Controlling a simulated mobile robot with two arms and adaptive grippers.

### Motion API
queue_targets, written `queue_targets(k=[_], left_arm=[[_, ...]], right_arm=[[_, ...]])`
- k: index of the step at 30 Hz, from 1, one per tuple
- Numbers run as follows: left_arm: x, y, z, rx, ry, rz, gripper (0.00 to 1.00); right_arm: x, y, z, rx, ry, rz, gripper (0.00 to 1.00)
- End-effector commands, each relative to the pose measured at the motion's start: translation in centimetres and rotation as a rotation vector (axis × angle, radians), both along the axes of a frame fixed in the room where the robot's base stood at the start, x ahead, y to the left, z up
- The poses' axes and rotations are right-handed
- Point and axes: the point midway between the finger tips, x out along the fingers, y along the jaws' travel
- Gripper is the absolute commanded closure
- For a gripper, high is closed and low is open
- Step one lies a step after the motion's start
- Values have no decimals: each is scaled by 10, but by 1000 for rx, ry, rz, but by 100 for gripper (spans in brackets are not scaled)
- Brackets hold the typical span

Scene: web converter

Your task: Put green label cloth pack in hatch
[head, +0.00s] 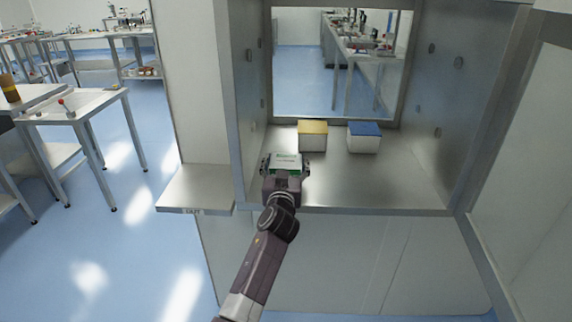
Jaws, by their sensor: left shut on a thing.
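The steel hatch (400,188) is open toward me, with a window in its back wall. My left gripper (284,168) reaches over the hatch's front edge, at the left part of its floor. It is shut on the green label cloth pack (287,160), a white pack with green at its edge. The fingers stand at the pack's left and right sides. I cannot tell whether the pack touches the hatch floor. My right gripper is not in view.
A yellow-topped white box (313,136) stands just behind the held pack. A blue-topped white box (364,138) stands to its right. The hatch floor at the front right is clear. A steel shelf (196,188) juts out left of the hatch. The open door (530,150) is at the right.

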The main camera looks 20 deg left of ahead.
Motion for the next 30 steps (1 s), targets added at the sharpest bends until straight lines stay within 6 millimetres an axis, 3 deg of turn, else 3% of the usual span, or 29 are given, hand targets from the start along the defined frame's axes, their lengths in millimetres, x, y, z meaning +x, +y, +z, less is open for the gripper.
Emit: queue_targets(k=[12,13,17,30], left_arm=[[0,-1,-7,-1,-4,-2,64],[0,0,-8,-1,-2,-1,31],[0,0,-7,-2,-2,-1,16],[0,0,-5,-1,-1,-1,14]], right_arm=[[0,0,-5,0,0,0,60],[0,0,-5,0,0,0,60],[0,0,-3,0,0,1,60],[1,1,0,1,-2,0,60]])
